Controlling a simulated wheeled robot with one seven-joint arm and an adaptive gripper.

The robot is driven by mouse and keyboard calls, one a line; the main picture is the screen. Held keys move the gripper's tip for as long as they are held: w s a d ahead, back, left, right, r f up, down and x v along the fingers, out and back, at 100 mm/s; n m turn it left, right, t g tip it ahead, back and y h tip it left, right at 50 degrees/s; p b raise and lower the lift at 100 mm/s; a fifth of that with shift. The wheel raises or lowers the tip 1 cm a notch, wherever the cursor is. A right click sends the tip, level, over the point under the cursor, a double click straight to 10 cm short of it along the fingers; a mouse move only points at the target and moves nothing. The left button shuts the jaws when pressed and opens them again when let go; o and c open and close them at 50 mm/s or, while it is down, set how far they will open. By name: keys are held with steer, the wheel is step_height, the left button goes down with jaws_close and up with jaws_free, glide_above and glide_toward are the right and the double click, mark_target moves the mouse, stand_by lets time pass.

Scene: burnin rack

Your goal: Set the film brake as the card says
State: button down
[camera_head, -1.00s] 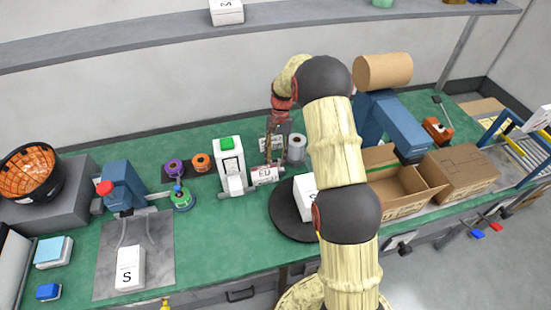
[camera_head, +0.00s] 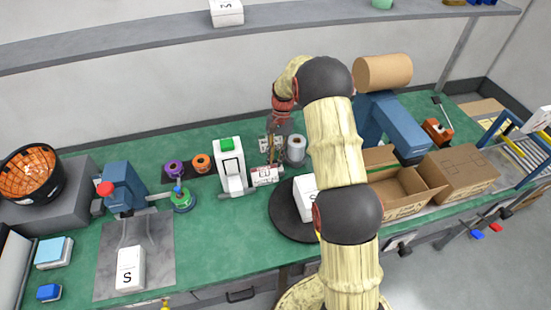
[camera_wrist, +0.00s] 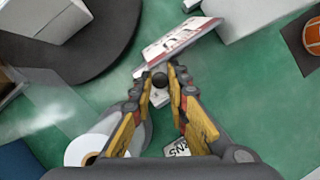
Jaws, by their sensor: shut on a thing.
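My gripper (camera_wrist: 159,84) is shut on a small dark round knob (camera_wrist: 159,80) in the wrist view; a pale part shows just below it between the fingers. I cannot make out a brake scale. In the head view my gripper (camera_head: 268,156) points down between the film roll and the white label machine. The pale roll (camera_wrist: 93,148), possibly the film, is beside the left finger; it also shows in the head view (camera_head: 296,149). A white card with red print (camera_wrist: 180,44) is just beyond the fingertips. A small lettered card (camera_wrist: 178,149) is partly hidden by the right finger.
A dark turntable (camera_head: 285,217) with a white box (camera_head: 306,194) is in front of my gripper. A white machine with a green top (camera_head: 229,162) stands left. An open carton (camera_head: 400,190) is right. My arm hides part of the bench.

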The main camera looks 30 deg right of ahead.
steer(key=shift+s+r+m+t+p, duration=0.1)
steer(key=shift+r+m+t+p, duration=0.15)
steer(key=shift+m+p, duration=0.5)
steer(key=shift+f+m+t, duration=0.25)
steer(key=shift+m, duration=0.2)
steer(key=c, duration=1.8)
jaws_free()
steer(key=shift+o, duration=0.4)
steer(key=v, duration=1.2)
steer(key=shift+d, duration=0.3)
steer(key=shift+f, duration=0.15)
